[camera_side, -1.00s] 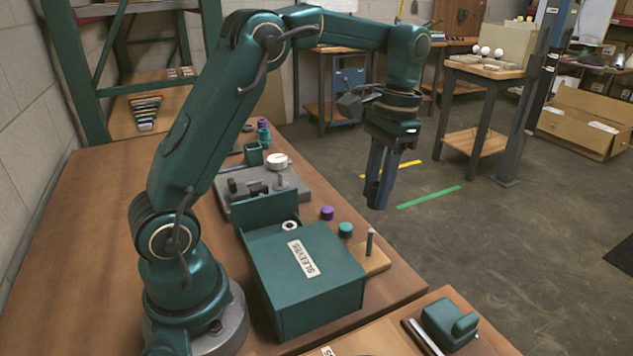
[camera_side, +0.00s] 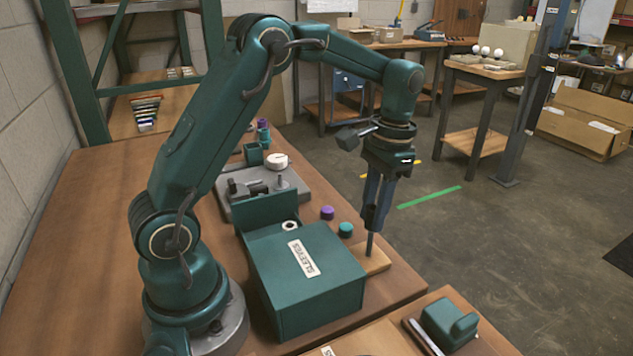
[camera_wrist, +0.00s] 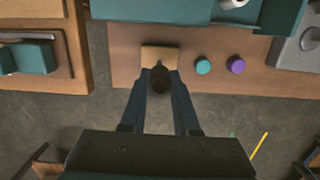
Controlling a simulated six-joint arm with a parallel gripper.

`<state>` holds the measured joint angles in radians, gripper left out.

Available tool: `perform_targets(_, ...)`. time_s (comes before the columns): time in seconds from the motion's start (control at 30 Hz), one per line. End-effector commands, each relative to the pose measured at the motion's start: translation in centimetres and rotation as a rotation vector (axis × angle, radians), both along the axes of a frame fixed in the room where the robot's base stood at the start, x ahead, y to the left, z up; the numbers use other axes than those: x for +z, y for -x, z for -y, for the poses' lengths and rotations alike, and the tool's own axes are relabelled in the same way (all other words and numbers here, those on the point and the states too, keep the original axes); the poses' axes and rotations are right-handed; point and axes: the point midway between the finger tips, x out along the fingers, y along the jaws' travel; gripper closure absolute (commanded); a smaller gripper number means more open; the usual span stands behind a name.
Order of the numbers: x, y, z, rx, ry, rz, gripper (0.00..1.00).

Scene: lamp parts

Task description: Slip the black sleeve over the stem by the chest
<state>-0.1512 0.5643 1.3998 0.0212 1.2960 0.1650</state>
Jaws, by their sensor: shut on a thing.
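My gripper (camera_side: 375,220) points straight down above the small wooden base (camera_side: 378,262) beside the teal chest (camera_side: 325,285) labelled SLEEVES. It is shut on the black sleeve (camera_wrist: 160,82), which shows as a dark round piece between the fingertips in the wrist view. The grey stem (camera_side: 369,248) stands upright on its base, directly under the fingertips. Its top meets the fingertips in the side view; I cannot tell whether the sleeve is around it. In the wrist view the sleeve hides the stem, and the base (camera_wrist: 160,53) shows behind it.
The chest's lid stands open at its back, near a white ring (camera_side: 289,226). A purple cap (camera_side: 327,212) and a teal cap (camera_side: 345,230) sit left of the stem. A grey fixture plate (camera_side: 236,212) lies further back. The table's edge is close to the base.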

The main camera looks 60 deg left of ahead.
Motion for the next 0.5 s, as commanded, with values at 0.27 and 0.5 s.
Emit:
perform_targets(0.27,0.03,-0.01,0.00,0.000,0.000,0.001,1.00)
perform_targets(0.5,-0.37,-0.01,0.00,0.000,0.000,0.000,1.00)
